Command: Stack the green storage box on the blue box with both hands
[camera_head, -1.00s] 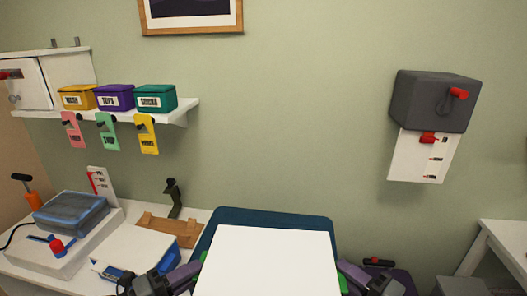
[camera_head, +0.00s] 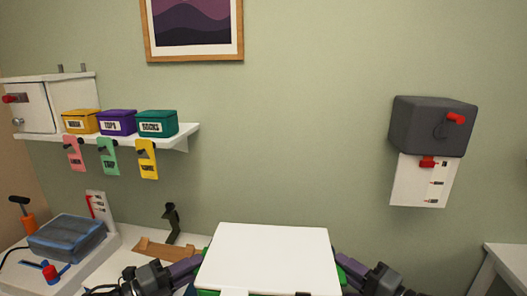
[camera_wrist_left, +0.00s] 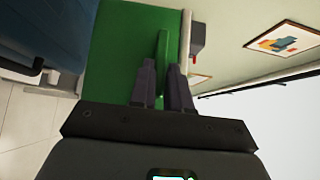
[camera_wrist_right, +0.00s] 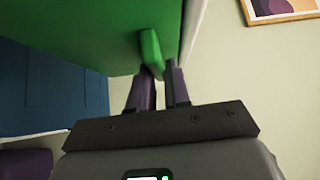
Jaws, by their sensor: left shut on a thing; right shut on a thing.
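The green storage box with a white lid (camera_head: 265,255) is at the bottom middle of the head view, held between my two grippers. Its green wall shows in the left wrist view (camera_wrist_left: 115,50) and the right wrist view (camera_wrist_right: 75,30). My left gripper (camera_head: 196,266) is shut on its left green handle (camera_wrist_left: 162,62). My right gripper (camera_head: 345,266) is shut on its right green handle (camera_wrist_right: 150,52). The blue box (camera_wrist_right: 50,88) shows below the green one in the right wrist view, with a visible gap. A blue surface, likely the same box, shows in the left wrist view (camera_wrist_left: 40,35).
A white bench (camera_head: 105,270) with tools stands at the left. A wall shelf (camera_head: 185,136) above it bears small yellow, purple and teal boxes. A grey box (camera_head: 430,125) is on the wall at the right, above a white table (camera_head: 510,262).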

